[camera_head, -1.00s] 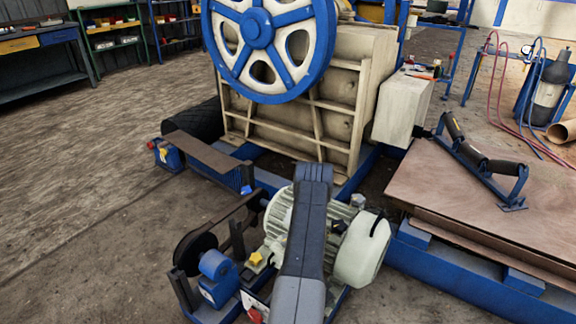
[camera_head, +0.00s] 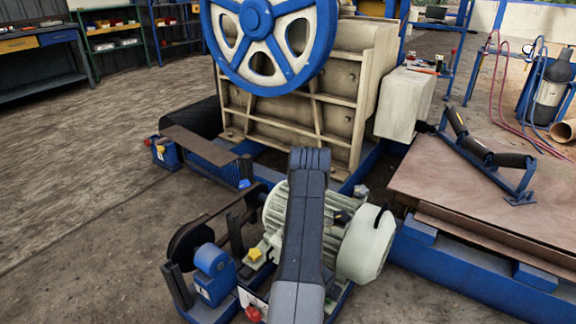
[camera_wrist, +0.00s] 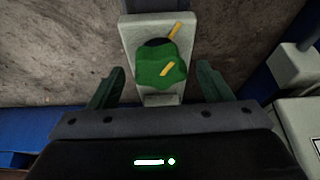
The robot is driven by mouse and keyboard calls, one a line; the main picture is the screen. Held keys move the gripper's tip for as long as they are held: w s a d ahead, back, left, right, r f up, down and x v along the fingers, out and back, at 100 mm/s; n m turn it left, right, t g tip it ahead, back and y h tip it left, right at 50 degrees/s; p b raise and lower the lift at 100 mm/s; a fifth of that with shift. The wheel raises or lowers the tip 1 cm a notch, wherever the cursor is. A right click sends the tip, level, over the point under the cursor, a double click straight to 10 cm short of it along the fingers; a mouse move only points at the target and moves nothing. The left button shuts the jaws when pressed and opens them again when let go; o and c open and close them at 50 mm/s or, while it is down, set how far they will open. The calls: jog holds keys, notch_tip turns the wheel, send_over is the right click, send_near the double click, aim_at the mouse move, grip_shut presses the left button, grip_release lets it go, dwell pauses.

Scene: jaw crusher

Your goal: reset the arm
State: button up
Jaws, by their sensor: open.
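My arm's dark grey link rises through the middle of the head view, in front of the motor. The head view does not show my gripper. In the wrist view my gripper (camera_wrist: 158,92) has its two dark green fingers wide apart, with nothing shut between them. Beyond the fingers, a green object (camera_wrist: 160,66) with yellow strips and a black part lies against a pale grey block (camera_wrist: 134,38). It looks apart from both fingers, though its distance is hard to judge.
A motor (camera_head: 357,258) with a pale cover stands close in front of me. Behind it stands the crusher (camera_head: 330,115) with its blue flywheel (camera_head: 322,18). A brown plate (camera_head: 450,200) with a roller frame (camera_head: 524,181) lies at right. Open floor (camera_head: 70,215) is at left.

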jog(key=shift+f+n+b, duration=0.25)
jog(key=shift+n+b, duration=0.15)
jog(key=shift+b, duration=0.4)
jog(key=shift+n+y+b, duration=0.3)
jog(key=shift+n+b, duration=0.1)
jog(key=shift+b, duration=0.35)
jog(key=shift+d+r+n+t+y+b, duration=0.1)
jog(key=shift+n+t+y+b, duration=0.1)
jog(key=shift+n+b, duration=0.4)
jog(key=shift+r+n+t+y+b, duration=0.1)
jog(key=shift+n+y+b, duration=0.1)
jog(key=shift+n+b, duration=0.4)
jog(key=p+v, duration=0.3)
jog(key=v, duration=0.4)
jog(key=shift+f, duration=0.1)
